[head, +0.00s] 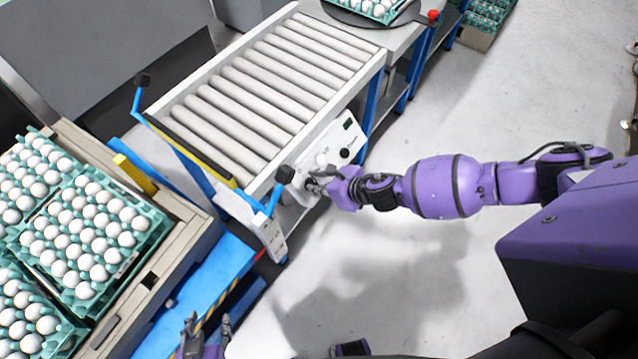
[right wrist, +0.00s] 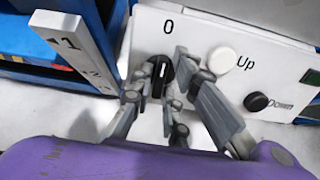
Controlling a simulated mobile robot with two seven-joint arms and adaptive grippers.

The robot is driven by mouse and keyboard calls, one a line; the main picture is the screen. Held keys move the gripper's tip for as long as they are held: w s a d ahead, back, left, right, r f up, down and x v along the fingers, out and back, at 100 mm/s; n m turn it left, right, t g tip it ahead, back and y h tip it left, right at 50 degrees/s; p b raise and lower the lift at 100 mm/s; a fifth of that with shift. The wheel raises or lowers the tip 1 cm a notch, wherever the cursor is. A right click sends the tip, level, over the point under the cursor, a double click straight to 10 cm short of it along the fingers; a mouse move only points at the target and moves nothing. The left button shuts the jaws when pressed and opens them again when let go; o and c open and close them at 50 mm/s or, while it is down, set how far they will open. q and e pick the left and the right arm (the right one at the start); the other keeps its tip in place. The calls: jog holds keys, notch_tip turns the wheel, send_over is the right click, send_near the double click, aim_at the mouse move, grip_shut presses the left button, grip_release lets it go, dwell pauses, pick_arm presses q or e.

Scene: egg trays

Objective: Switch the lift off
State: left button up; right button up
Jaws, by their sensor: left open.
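The lift's white control panel (head: 338,152) is on the side of the roller conveyor. In the right wrist view the panel (right wrist: 205,35) carries a black rotary knob (right wrist: 161,74), with a "0" printed above it. The white line on the knob points roughly up towards the "0". A white "Up" button (right wrist: 221,60) and a black "Down" button (right wrist: 256,102) are to the right. My right gripper (head: 316,184) is at the panel, its fingers (right wrist: 160,78) on either side of the knob; whether both touch it is unclear. My left gripper (head: 207,324) is open and empty at the bottom.
The roller conveyor (head: 262,82) has empty rollers. Teal egg trays (head: 112,287) full of white eggs stand at the left, by a blue platform (head: 208,290). A blue lever post (head: 275,200) stands close to my right gripper. The floor at the right is clear.

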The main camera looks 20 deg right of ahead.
jog(key=shift+o, duration=1.2)
jog(key=shift+s+d+r, duration=0.1)
jog(key=shift+d, duration=0.05)
pick_arm(q)
jog(key=w+r+t+p, duration=0.1)
jog(key=w+r+p, duration=0.4)
jog(key=r, duration=0.4)
jog(key=shift+w+t, duration=0.4)
jog(key=shift+w, duration=0.2)
pick_arm(e)
jog(key=v, duration=0.8)
jog(key=shift+s+r, duration=0.2)
jog(key=shift+s, duration=0.05)
jog(key=shift+d, duration=0.1)
